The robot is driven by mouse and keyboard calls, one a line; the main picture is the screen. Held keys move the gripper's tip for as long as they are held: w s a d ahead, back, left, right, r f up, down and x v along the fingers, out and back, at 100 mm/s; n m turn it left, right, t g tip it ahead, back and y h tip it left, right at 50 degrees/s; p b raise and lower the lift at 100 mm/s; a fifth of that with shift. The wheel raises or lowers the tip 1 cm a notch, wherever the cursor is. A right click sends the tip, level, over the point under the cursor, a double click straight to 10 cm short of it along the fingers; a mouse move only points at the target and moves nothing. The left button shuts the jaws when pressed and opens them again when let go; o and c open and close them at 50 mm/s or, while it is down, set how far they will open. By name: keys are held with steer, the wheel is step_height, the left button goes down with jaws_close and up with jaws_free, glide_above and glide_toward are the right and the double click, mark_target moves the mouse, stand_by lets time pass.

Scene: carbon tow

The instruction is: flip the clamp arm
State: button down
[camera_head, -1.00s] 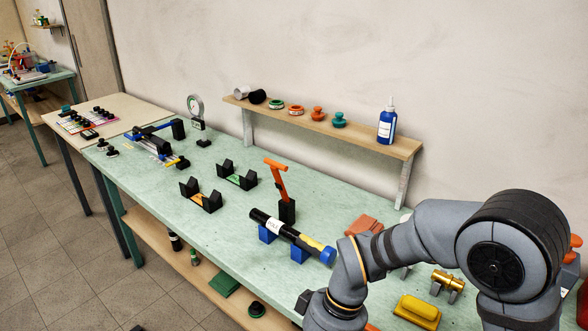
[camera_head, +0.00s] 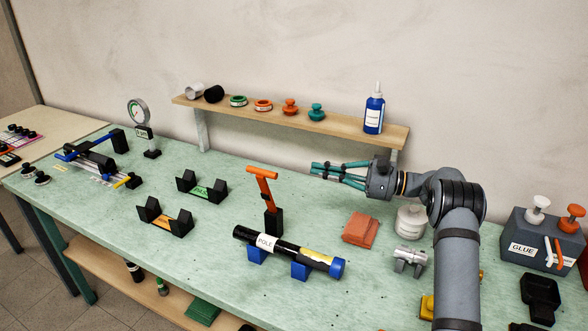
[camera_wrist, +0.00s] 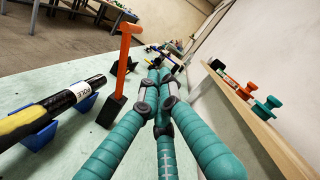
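The clamp arm is an orange T-topped lever (camera_head: 261,186) standing up from a black base block (camera_head: 273,222), leaning slightly left at its top. Beside it a black tube labelled POLE (camera_head: 285,252) lies in blue cradles (camera_head: 301,271). My gripper (camera_head: 318,172) has teal fingers, points left above the table and is to the right of the lever, apart from it. Its fingers run close together with narrow gaps and nothing between them. In the wrist view the lever (camera_wrist: 124,60) stands left of the fingers (camera_wrist: 158,80).
A wall shelf (camera_head: 300,122) with a blue bottle (camera_head: 374,112) and small knobs runs behind my gripper. Orange pads (camera_head: 360,230), a white jar (camera_head: 410,221) and a GLUE box (camera_head: 541,242) are to the right. Black V-holders (camera_head: 165,220) stand left.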

steer(key=s+a+r+p, duration=0.1)
steer(key=a+p, duration=0.4)
steer(key=a, duration=0.6)
steer(key=shift+s+r, duration=0.15)
steer(key=shift+r, duration=0.1)
